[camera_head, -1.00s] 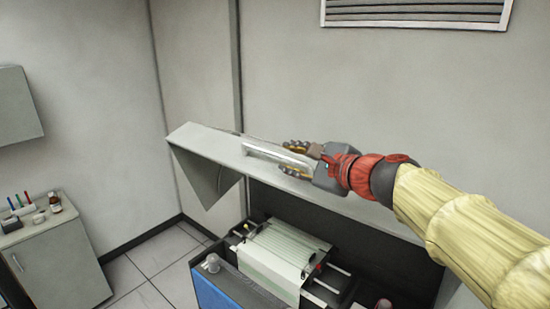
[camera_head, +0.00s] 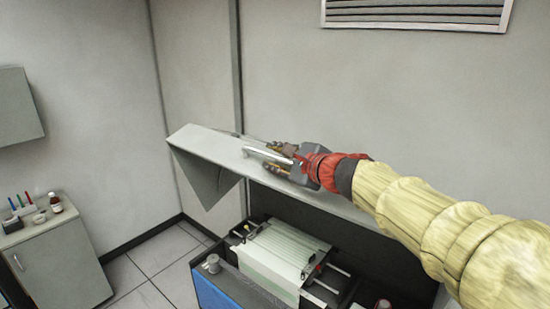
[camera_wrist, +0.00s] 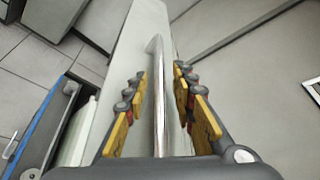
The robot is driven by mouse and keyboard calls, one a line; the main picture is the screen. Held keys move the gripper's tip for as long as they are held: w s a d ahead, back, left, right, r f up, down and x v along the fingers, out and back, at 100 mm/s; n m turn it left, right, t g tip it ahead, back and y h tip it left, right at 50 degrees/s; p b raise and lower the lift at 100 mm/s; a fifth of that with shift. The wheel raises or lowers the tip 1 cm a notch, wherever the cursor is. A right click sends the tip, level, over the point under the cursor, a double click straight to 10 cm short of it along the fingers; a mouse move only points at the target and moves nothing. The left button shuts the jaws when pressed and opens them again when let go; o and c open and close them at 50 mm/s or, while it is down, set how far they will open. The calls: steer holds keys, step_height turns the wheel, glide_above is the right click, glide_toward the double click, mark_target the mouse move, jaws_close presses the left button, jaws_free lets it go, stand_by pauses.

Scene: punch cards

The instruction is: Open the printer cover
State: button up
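The printer cover (camera_head: 215,147) is a grey lid that stands raised above the printer (camera_head: 228,284). A silver bar handle (camera_head: 262,154) runs along the cover's face. In the head view my gripper (camera_head: 275,157) is at the right part of the handle and hides some of it. In the wrist view the handle (camera_wrist: 159,95) lies lengthwise between my two yellow-padded fingers (camera_wrist: 160,100). The fingers are apart, with a gap on both sides of the handle. The printer below shows its pale paper (camera_head: 274,256) and inner rods.
A grey cabinet (camera_head: 62,262) with pens, a bottle and small jars stands at the left. A wall cupboard (camera_head: 15,108) hangs above it. The wall (camera_head: 390,100) is behind the cover. The floor (camera_head: 150,275) between cabinet and printer is clear.

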jaws_close()
stand_by(0.7)
